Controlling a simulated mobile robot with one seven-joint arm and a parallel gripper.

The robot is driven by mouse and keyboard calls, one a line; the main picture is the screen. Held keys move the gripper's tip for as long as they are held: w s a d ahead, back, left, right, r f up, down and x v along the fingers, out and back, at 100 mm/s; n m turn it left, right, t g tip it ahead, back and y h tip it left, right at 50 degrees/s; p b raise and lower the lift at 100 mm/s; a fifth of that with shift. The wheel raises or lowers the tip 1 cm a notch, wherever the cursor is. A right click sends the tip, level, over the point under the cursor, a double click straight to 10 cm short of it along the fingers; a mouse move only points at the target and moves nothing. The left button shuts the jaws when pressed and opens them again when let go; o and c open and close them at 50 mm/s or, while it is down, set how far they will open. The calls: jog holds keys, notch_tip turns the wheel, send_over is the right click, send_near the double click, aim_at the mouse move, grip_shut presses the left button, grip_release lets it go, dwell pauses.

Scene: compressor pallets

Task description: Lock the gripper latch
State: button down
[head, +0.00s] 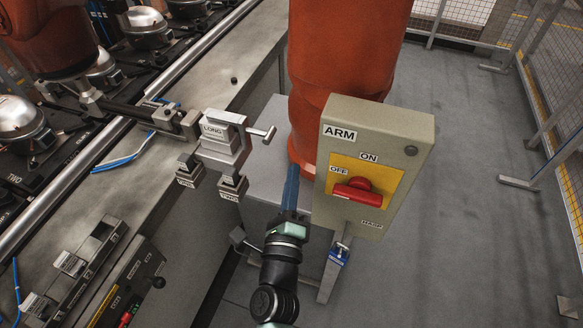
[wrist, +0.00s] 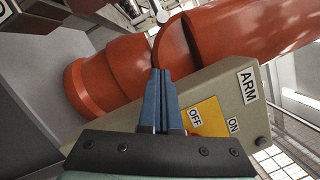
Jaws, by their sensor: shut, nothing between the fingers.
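A grey metal gripper tool labelled LONG (head: 218,131) hangs at the end of an orange industrial arm's dark shaft, left of centre in the head view. A short lever with a pale knob (head: 263,134) sticks out from its right side; it looks like the latch, but I cannot tell whether it is locked. Two labelled jaw blocks (head: 232,186) hang below the tool. My gripper (head: 291,172) has blue fingers, shut and empty, pointing up, to the right of and below the lever and apart from it.
A grey ARM switch box (head: 376,160) with a red knob (head: 358,190) stands close right of my fingers. The orange column (head: 343,55) rises behind. Open floor and mesh fencing lie at right.

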jog(key=s+a+f+b, duration=0.1)
jog(key=s, duration=0.5)
jog(key=shift+s, duration=0.35)
jog(key=w+a+r+n+t+y, duration=0.1)
jog(key=w+r+n+t+y, duration=0.15)
jog(key=r+n, duration=0.9)
jog(key=w+a+r+n+t+y, duration=0.1)
jog(key=w+r+n+t+y, duration=0.2)
jog(key=r, duration=1.5)
jog(key=s+d+r+n+t+h, duration=0.1)
jog(key=s+r+n, duration=0.4)
jog(key=r, duration=0.6)
jog(key=s+d+r+n+t+h, duration=0.1)
jog(key=s+d+r+n+h, duration=0.2)
jog(key=r, duration=0.8)
jog(key=s+d+n, duration=0.1)
jog(key=s+n, duration=0.1)
jog(key=s, duration=0.1)
jog(key=shift+r+p, duration=0.15)
jog(key=shift+p, duration=0.15)
jog(key=shift+d+t+h, duration=0.1)
jog(key=shift+t+h, duration=0.15)
